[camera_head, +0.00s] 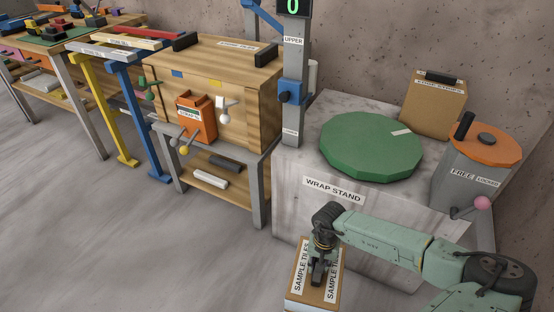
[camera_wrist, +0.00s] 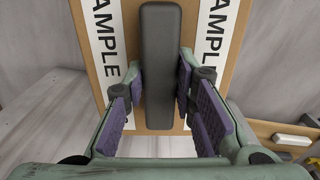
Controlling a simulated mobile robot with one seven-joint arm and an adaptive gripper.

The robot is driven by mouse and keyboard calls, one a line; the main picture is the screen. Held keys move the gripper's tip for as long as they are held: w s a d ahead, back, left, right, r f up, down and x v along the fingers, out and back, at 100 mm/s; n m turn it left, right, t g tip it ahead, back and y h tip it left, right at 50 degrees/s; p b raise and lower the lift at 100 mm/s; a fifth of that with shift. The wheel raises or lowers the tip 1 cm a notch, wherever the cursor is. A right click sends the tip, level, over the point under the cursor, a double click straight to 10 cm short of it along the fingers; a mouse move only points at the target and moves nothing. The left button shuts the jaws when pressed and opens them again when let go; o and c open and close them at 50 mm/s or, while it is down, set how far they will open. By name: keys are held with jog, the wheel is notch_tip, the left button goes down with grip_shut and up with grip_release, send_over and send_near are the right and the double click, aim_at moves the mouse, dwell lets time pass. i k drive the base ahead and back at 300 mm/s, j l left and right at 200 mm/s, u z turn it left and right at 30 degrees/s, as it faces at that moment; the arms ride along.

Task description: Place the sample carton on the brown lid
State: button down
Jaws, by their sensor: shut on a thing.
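The sample carton (camera_head: 312,297) is a brown box with white labels reading "SAMPLE" and a dark bar handle (camera_wrist: 160,60) on top. My gripper (camera_head: 317,275) is shut on that handle, with a finger on each side in the wrist view. The carton is low in front of the stone slab, at the bottom of the head view; what is under it is hidden. An orange-brown lid (camera_head: 500,151) with a dark knob tops a grey drum at the right. It is the only lid I can make out, and nothing else lies on it except its fittings.
The slab (camera_head: 365,222), marked "WRAP STAND", carries a green round turntable (camera_head: 370,150) and, behind it, another brown carton (camera_head: 433,112). A pink-knobbed lever (camera_head: 482,203) sticks out from the drum. A grey post (camera_head: 295,80) and wooden cabinet (camera_head: 245,100) stand left.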

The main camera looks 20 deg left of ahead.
aim_at(210, 57)
jog(key=i+j+z, duration=0.1)
jog(key=j+z, duration=0.2)
jog(key=j, duration=0.6)
jog(key=j+z, duration=0.3)
jog(key=j, duration=0.65)
jog(key=k+j+z, duration=0.1)
jog(key=j+z, duration=0.2)
jog(key=j, duration=0.6)
